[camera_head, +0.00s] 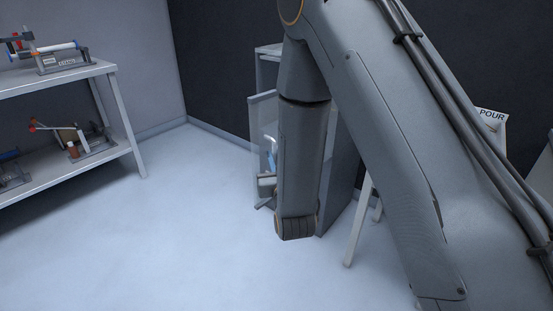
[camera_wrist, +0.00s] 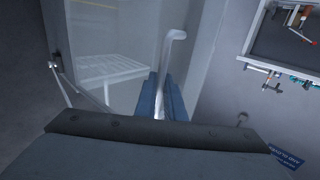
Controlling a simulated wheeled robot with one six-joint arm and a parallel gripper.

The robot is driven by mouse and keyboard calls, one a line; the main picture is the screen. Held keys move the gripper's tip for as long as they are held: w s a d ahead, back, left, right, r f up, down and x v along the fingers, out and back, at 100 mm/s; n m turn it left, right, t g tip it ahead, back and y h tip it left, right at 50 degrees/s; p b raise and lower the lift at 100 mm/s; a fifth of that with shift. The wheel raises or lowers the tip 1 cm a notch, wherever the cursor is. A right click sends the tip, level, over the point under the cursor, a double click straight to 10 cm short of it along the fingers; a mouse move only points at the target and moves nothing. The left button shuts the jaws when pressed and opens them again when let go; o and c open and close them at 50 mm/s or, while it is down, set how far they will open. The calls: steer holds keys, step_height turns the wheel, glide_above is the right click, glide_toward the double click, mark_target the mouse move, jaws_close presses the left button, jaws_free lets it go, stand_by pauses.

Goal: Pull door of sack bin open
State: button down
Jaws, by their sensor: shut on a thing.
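The sack bin (camera_head: 345,165) is a tall grey cabinet against the dark wall, largely hidden behind my arm. Its door (camera_head: 262,120), a pale framed panel that looks see-through, stands out at an angle on the cabinet's left side, so it appears partly open. In the wrist view the door panel (camera_wrist: 135,45) fills the upper middle. A pale, bent bar handle (camera_wrist: 167,62) runs down between my blue fingers. My gripper (camera_wrist: 164,95) is shut on this handle. In the head view my gripper (camera_head: 266,186) is partly hidden by my arm.
A two-level shelf (camera_head: 60,80) with several devices stands at the left. Open floor (camera_head: 170,210) lies between it and the bin. A pale stand leg (camera_head: 357,225) and a "POUR" sign (camera_head: 491,116) are at the right. A slatted rack (camera_wrist: 112,68) shows through the panel.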

steer(key=shift+r, duration=0.1)
steer(key=c, duration=2.1)
jaws_free()
steer(key=s, duration=0.5)
steer(key=s+d, duration=0.1)
steer(key=s, duration=0.1)
steer(key=shift+s+d, duration=0.1)
steer(key=shift+s, duration=0.25)
